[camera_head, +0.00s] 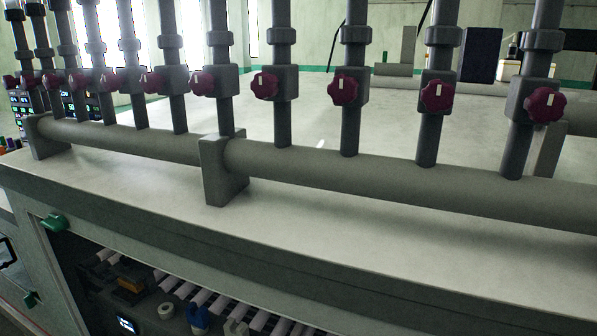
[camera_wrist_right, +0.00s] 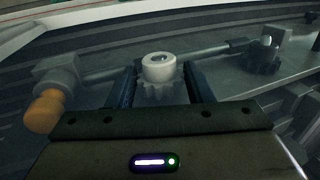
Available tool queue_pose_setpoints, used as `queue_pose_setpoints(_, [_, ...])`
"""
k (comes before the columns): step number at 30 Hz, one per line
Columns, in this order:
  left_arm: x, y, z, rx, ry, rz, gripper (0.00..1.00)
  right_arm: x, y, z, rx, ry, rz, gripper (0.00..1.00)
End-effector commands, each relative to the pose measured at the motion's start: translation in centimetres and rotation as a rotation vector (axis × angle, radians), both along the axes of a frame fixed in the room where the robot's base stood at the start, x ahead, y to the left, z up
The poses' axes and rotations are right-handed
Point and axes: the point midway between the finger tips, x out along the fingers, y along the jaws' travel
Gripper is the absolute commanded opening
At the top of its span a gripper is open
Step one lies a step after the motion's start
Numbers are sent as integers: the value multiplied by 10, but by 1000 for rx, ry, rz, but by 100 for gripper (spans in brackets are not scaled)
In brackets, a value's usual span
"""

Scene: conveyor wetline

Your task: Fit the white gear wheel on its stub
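The white gear wheel (camera_wrist_right: 158,68) is in the right wrist view, with a pale round hub on top, a hole in it and teeth below. It sits between the two dark fingers of my right gripper (camera_wrist_right: 162,90). The fingers flank the toothed part and appear to touch it on both sides. A grey rod (camera_wrist_right: 105,75) runs behind the wheel. I cannot make out the stub for certain. My left gripper is in neither view, and the head view shows neither gripper.
In the right wrist view, an orange knob (camera_wrist_right: 43,110) is at the left and a dark gear-like part (camera_wrist_right: 262,60) at the right. The head view shows a grey horizontal pipe (camera_head: 330,170), purple valve knobs (camera_head: 342,90) and an open bay with white rollers (camera_head: 215,305) below.

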Motion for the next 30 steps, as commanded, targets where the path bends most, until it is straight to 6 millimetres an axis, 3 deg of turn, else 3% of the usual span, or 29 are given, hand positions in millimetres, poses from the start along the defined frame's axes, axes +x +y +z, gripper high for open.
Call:
queue_pose_setpoints(2, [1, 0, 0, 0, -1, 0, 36, 0, 0, 0, 0, 0, 0, 10])
queue_pose_setpoints(25, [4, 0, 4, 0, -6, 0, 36, 10, -4, 1, -1, -2, -1, 10])
queue_pose_setpoints(26, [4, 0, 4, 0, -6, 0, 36, 10, -4, 1, 0, -2, -1, 52])
queue_pose_setpoints(29, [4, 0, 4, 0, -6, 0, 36, 9, -4, 0, -1, -2, -1, 72])
queue_pose_setpoints(30, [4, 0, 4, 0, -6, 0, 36, 9, -4, 0, 0, -1, 0, 72])
